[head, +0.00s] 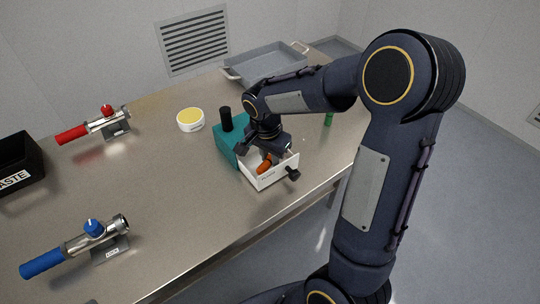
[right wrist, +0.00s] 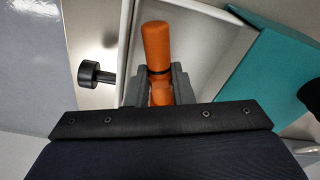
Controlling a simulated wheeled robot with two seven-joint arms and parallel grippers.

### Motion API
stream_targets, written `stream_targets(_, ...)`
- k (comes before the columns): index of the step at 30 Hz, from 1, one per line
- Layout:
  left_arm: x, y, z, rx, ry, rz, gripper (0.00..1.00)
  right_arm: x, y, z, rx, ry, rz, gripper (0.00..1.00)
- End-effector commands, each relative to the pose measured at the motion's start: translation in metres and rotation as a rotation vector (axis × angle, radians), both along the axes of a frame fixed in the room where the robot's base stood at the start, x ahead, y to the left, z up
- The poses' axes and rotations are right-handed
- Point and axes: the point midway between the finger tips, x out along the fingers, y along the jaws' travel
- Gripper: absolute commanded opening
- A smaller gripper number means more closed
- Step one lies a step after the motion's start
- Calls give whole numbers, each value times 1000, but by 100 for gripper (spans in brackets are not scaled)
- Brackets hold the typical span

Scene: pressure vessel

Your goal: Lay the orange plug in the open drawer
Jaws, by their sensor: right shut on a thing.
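The orange plug (head: 265,166) is at the open drawer of the teal cabinet. In the right wrist view the plug (right wrist: 157,50) shows as an orange cylinder with a dark ring, between the two fingers. My right gripper (head: 268,150) is shut on it, over the drawer; in the right wrist view the fingers (right wrist: 159,88) press on its sides. The drawer (head: 268,181) is white with a black knob (head: 293,174) on its front. I cannot tell whether the plug touches the drawer floor. My left gripper is not in view.
The teal cabinet (head: 226,140) has a black knob on top. A white tub with yellow top (head: 190,119), a grey tray (head: 265,65), a red-handled valve (head: 98,124), a blue-handled valve (head: 84,242) and a black waste bin (head: 17,165) stand on the metal table. The table's front middle is clear.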

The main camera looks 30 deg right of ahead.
Motion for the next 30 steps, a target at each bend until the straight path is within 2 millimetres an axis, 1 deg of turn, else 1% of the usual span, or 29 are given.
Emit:
stream_targets(1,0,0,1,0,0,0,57,0,0,1,0,-1,0,4)
stream_targets(2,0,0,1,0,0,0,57,0,0,1,0,0,0,23)
stream_targets(6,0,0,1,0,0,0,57,0,0,1,0,0,0,42)
stream_targets(14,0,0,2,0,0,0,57,0,0,2,0,0,0,42)
stream_targets(17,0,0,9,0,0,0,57,0,0,9,0,0,0,42)
stream_targets(19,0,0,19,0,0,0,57,0,0,18,0,0,0,42)
stream_targets(20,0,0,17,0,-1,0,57,0,0,21,0,-2,0,42)
stream_targets(22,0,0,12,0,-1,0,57,1,3,32,0,-7,1,42)
stream_targets(30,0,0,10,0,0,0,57,-3,9,93,1,-6,1,42)
